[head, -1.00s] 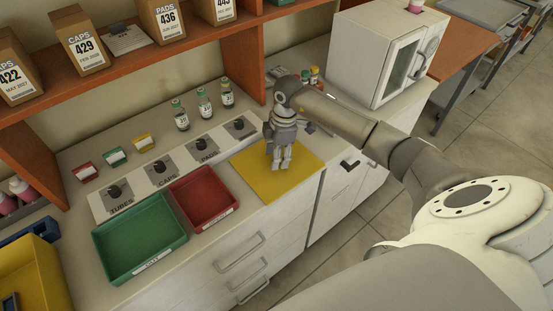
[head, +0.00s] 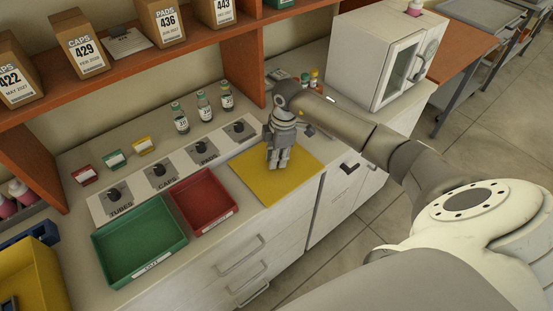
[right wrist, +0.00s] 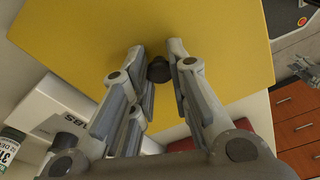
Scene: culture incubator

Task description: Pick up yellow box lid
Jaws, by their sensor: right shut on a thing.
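The yellow box lid (head: 250,178) is a flat yellow square lying at the counter's front edge, right of the red tray. My right gripper (head: 277,165) points down over its middle. In the right wrist view the lid (right wrist: 200,25) fills much of the picture, and a small dark knob (right wrist: 158,70) on it sits between my fingertips. The fingers are closed on this knob; in the head view the gripper hides it. I see no clear gap between lid and counter. My left gripper is not in view.
A red tray (head: 208,203) and green tray (head: 140,240) stand left of the lid. Several small vials (head: 204,106) stand behind. A yellow bin (head: 40,265) is at the far left. A white incubator (head: 375,55) stands at the back right, and a shelf with boxes runs above.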

